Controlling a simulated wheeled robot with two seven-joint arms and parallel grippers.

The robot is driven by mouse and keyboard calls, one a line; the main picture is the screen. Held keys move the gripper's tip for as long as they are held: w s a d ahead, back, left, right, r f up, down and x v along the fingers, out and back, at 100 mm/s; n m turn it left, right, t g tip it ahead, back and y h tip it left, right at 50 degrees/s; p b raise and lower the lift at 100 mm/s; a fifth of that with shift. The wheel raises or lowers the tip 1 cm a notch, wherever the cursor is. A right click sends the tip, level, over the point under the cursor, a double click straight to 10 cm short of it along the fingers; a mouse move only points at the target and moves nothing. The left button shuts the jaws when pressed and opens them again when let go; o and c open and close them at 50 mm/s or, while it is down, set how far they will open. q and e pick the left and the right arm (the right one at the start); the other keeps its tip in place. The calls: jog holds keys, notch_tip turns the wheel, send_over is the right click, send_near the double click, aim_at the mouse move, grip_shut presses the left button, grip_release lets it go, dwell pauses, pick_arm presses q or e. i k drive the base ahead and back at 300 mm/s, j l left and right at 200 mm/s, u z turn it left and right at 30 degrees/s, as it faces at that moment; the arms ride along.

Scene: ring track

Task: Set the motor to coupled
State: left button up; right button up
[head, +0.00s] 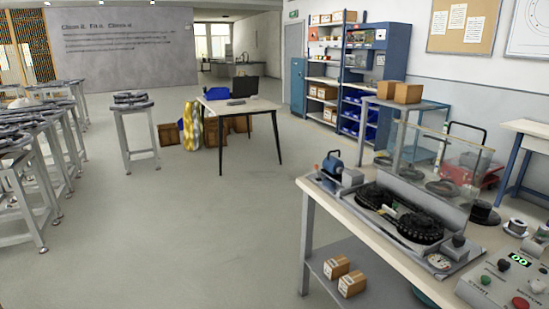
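A blue motor-like unit (333,165) with a grey housing beside it sits at the far left corner of the ring-track machine on the workbench. The machine's grey bed (372,212) carries two black ring-shaped chain tracks (420,225). A small plate with a dial and a dark knob (459,241) is at its near right end. A grey control panel (490,290) at the lower right has a green display (520,260), a red button (520,303) and several knobs. Its labels are too small to read surely, and I cannot tell the motor's setting. Neither gripper is in view.
The workbench (335,208) has a lower shelf with two small boxes (351,284). A clear guard (455,165) stands behind the tracks. Spools (515,228) lie at right. Open floor (200,230) is at left, with stools (135,115) and a desk (240,105) beyond.

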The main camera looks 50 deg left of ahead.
aim_at(333, 166)
jog(key=u, duration=1.1)
jog(key=i+j+z, duration=0.35)
jog(key=i+j, duration=0.25)
jog(key=i, duration=0.45)
jog(key=i+j+z, duration=0.35)
jog(key=i+j, duration=0.45)
jog(key=i, duration=0.15)
jog(key=i+j+z, duration=0.35)
jog(key=i+j, duration=0.5)
jog(key=j, duration=0.25)
